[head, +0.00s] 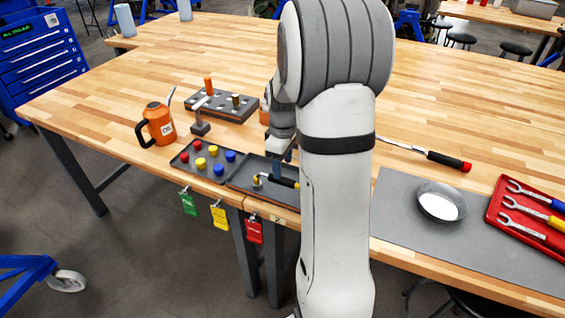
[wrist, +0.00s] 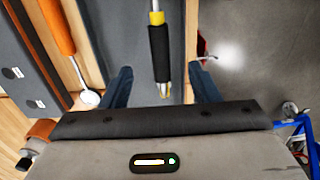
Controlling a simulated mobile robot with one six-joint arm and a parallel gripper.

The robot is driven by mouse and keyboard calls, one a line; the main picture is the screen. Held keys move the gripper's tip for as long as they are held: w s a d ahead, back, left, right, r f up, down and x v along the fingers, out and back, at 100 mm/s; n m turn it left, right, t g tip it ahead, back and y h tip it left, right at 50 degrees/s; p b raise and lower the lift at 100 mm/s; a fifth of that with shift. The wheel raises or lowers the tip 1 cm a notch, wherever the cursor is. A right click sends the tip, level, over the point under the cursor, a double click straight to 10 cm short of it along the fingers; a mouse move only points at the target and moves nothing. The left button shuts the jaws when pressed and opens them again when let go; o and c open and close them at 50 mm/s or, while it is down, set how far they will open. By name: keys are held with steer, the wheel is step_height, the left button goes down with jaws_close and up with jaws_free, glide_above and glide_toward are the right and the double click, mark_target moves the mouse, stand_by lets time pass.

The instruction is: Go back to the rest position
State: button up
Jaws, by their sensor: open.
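My gripper (head: 279,167) points down over the dark grey tray (head: 238,184) at the table's front edge. Most of it is hidden behind my arm in the head view. In the wrist view my gripper (wrist: 163,80) is open, with its two blue fingers well apart. A black-handled tool with a yellow band (wrist: 159,50) shows between the fingers, touching neither. It lies in the tray, and part of it shows in the head view (head: 283,182). How far the fingers are above it I cannot tell.
Left stand a tray of coloured knobs (head: 207,160), an orange oil can (head: 158,124) and a dark block with pegs (head: 222,104). Right are a torque wrench (head: 430,155), a metal bowl (head: 440,203) and a red wrench tray (head: 530,210). The table's back is largely clear.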

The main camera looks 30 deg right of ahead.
stand_by(0.3)
steer(key=s+a+r+m+t, duration=0.1)
steer(key=s+a+r+m, duration=0.2)
steer(key=s, duration=0.7)
steer(key=s+a+r+m+t, duration=0.2)
steer(key=s+a+r+m, duration=0.2)
steer(key=s+a+r, duration=0.4)
steer(key=s+a, duration=0.1)
steer(key=a, duration=0.3)
steer(key=shift+s+m, duration=0.3)
steer(key=shift+s, duration=0.05)
steer(key=shift+r, duration=0.1)
steer(key=shift+c, duration=0.4)
